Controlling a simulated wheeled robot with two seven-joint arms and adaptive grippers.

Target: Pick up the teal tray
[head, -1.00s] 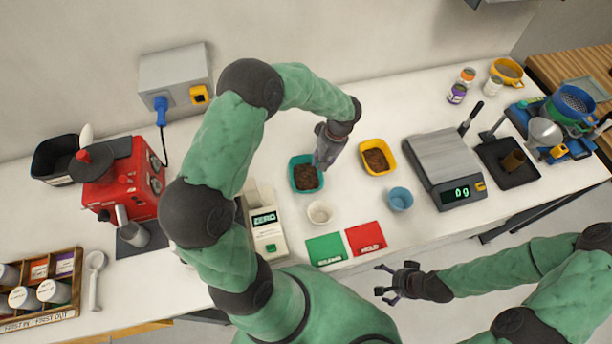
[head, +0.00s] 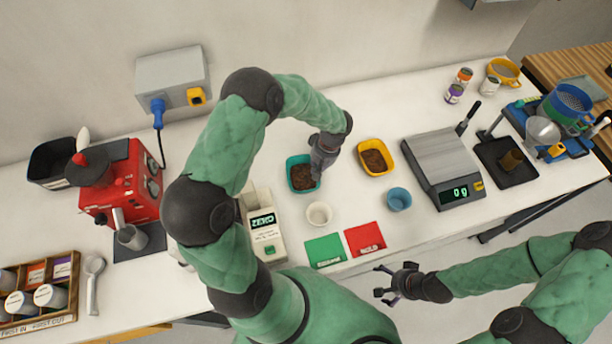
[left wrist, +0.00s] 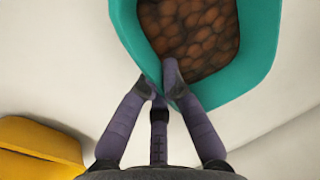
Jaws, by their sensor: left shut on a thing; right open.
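The teal tray (head: 291,180) stands on the white counter left of the yellow tray, with brown bean-like contents inside. It also shows in the left wrist view (left wrist: 264,62), filling the upper part. My left gripper (head: 318,172) reaches down at the tray's right side. In the left wrist view its fingers (left wrist: 166,90) are shut on the tray's rim, one finger inside the wall and others outside. I cannot tell whether the tray is lifted off the counter. My right gripper (head: 384,283) is open and empty in front of the counter edge.
The yellow tray (head: 376,171) stands close to the right. A white cup (head: 319,214), a blue cup (head: 399,199), green (head: 325,250) and red (head: 365,239) cards and a small white device (head: 262,225) lie nearby. A scale (head: 445,170) reading 0 g stands farther right.

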